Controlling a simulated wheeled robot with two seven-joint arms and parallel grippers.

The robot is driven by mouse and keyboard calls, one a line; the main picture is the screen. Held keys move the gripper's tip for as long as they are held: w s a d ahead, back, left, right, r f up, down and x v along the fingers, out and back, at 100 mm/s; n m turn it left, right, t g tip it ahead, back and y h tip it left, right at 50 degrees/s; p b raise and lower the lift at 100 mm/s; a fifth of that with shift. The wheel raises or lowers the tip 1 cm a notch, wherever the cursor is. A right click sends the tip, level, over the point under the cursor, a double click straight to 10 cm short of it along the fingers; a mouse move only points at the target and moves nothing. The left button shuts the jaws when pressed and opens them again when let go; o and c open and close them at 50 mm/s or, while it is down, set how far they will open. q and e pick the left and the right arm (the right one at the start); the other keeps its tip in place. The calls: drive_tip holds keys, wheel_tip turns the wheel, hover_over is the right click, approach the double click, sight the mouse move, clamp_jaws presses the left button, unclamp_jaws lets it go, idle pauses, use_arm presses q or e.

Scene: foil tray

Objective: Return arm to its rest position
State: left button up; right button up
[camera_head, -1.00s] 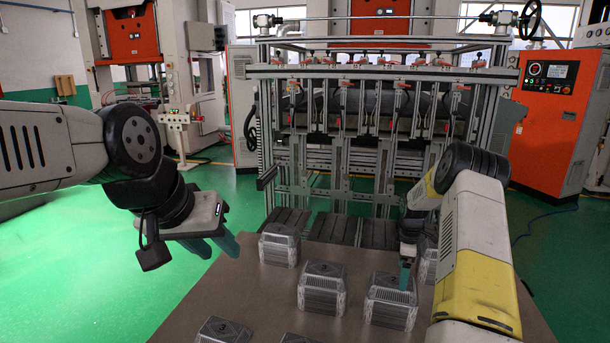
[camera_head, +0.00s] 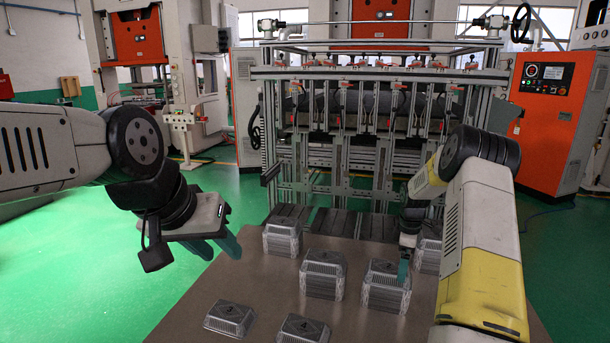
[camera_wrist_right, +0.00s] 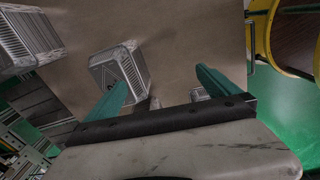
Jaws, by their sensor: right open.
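My left arm comes in from the left in the head view, held above the table's left edge. Its gripper (camera_head: 214,246) has two teal fingers spread apart with nothing between them. My right arm, white and yellow, reaches forward over the right side of the table. Its gripper (camera_head: 403,268) is partly hidden in the head view, with a teal finger in front of a stack of foil trays (camera_head: 378,292). In the right wrist view the gripper (camera_wrist_right: 162,88) is open and empty. A foil tray stack (camera_wrist_right: 128,66) shows beyond the left finger.
Foil tray stacks (camera_head: 322,281) and (camera_head: 282,242) stand on the brown table (camera_head: 258,278). Lower trays (camera_head: 228,317) and (camera_head: 303,330) lie near the front. A metal-framed machine (camera_head: 340,150) stands behind. Green floor (camera_head: 100,270) is open at left.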

drive_tip(key=s+a+r+m+t, duration=0.1)
drive_tip(key=s+a+r+m, duration=0.2)
drive_tip(key=r, duration=0.6)
drive_tip(key=s+a+r+m+t, duration=0.1)
drive_tip(key=s+a+r, duration=0.3)
drive_tip(key=s+r, duration=0.3)
drive_tip(key=s+a+r+m+t, duration=0.1)
drive_tip(key=s+a+r+m, duration=0.15)
drive_tip(key=r, duration=0.75)
drive_tip(key=s+a+r+m+t, duration=0.1)
drive_tip(key=s+a+m, duration=0.1)
drive_tip(key=s, duration=0.5)
drive_tip(key=s+a+r+m+t+y, duration=0.1)
drive_tip(key=s+a+r+m, duration=0.1)
drive_tip(key=s, duration=0.6)
drive_tip(key=s+a+r+m+y, duration=0.1)
drive_tip(key=s+a, duration=0.3)
drive_tip(key=s, duration=0.4)
drive_tip(key=shift+r+m+t, duration=0.3)
drive_tip(key=shift+m+t, duration=0.1)
drive_tip(key=shift+m, duration=0.35)
